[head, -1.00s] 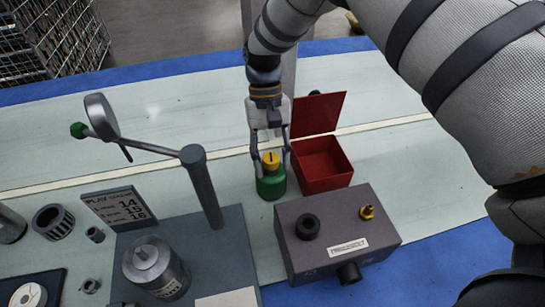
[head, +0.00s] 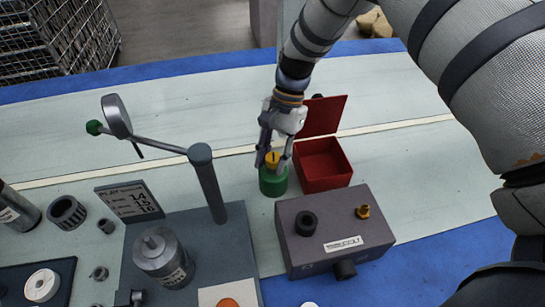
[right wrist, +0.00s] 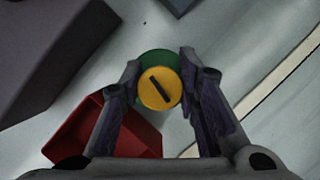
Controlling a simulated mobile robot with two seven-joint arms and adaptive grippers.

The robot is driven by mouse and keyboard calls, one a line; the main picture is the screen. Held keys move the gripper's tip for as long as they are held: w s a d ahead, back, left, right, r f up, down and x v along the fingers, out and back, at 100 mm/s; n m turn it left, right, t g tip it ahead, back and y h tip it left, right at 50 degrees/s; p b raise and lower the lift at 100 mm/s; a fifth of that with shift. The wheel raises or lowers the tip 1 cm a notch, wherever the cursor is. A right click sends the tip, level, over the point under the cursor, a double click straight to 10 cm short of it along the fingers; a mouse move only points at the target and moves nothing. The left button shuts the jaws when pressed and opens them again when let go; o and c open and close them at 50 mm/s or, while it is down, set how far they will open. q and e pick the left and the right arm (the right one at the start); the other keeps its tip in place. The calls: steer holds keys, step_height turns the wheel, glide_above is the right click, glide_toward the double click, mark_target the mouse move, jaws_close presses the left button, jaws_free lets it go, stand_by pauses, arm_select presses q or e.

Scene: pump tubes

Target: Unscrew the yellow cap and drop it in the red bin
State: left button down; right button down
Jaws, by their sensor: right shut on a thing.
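The yellow cap (head: 272,158) sits on top of the green container (head: 273,183), which stands upright on the table. My right gripper (head: 272,163) comes down from above with its fingers on either side of the cap and is shut on it. In the right wrist view the yellow cap (right wrist: 160,88) with its dark slot lies between the fingertips, with the green container (right wrist: 158,60) showing behind it. The red bin (head: 323,165) stands open and empty just right of the container, its lid raised at the back. My left gripper is not in view.
A grey box (head: 335,232) with a black ring and brass fitting stands in front of the bin. A grey post with a jointed arm (head: 207,185) rises to the left from a dark base. Several metal parts lie at the far left. The table behind the bin is clear.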

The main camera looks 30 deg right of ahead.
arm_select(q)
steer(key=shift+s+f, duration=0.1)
arm_select(e)
steer(key=shift+f+n+g+b, duration=0.25)
steer(key=shift+n+g+b, duration=0.05)
steer(key=shift+n, duration=0.5)
steer(key=shift+s+n+h, duration=0.1)
steer(key=shift+n+h, duration=0.3)
steer(key=shift+n, duration=0.2)
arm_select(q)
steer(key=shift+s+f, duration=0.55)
arm_select(e)
steer(key=shift+s+d+r+n+g, duration=0.1)
steer(key=shift+r+n+g, duration=0.1)
steer(key=shift+n+g, duration=0.15)
